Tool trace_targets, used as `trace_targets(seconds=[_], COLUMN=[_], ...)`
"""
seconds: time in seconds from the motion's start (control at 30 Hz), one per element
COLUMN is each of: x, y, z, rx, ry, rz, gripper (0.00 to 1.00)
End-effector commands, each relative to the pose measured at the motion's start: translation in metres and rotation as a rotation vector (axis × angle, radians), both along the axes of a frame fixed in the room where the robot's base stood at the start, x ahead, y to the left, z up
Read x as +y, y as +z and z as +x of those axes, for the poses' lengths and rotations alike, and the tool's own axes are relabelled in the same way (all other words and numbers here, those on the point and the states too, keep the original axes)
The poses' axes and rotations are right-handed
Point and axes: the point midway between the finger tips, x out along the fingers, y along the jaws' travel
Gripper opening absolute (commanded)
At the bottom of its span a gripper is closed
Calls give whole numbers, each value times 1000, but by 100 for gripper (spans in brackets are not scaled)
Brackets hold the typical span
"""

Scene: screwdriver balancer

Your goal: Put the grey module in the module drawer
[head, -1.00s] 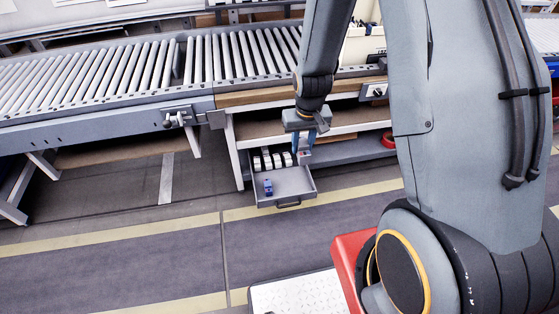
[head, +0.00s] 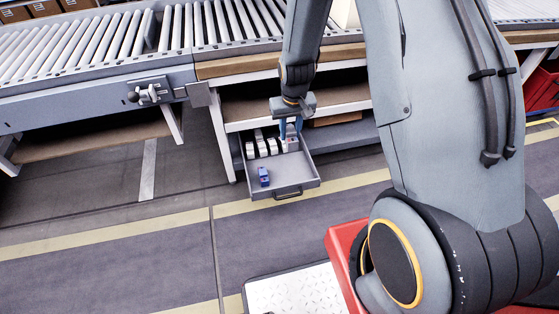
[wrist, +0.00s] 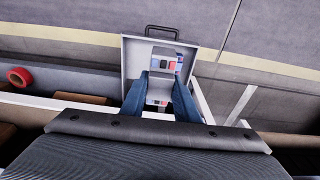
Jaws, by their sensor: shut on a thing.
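The open module drawer (head: 297,184) slides out below the bench in the head view. Its front and handle also show at the top of the wrist view (wrist: 135,48). My gripper (head: 291,132) points down at the drawer's back right. In the wrist view, its blue fingers (wrist: 163,78) are shut on the grey module (wrist: 163,52), which has small red and dark marks. The module is at or just above the drawer's inside; I cannot tell whether it touches the floor.
A row of several white-and-black modules (head: 262,148) stands along the drawer's back, left of my gripper. A blue module (head: 264,176) sits near the front left. The drawer's front middle is bare. A roller conveyor (head: 150,35) and bench lie above and behind.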

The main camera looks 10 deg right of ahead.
Motion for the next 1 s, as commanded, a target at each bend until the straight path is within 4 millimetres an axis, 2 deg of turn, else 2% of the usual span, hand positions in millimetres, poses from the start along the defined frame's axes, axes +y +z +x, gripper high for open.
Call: trace_targets(seconds=[0.03, 0.1, 0.8, 1.0], x=[0, 0, 0, 0], y=[-20, -37, -201, -240], z=[8, 16, 95, 113], rx=[0, 0, -1, 0], ry=[0, 0, 0, 0], rz=[0, 0, 0, 0], gripper=[0, 0, 0, 0])
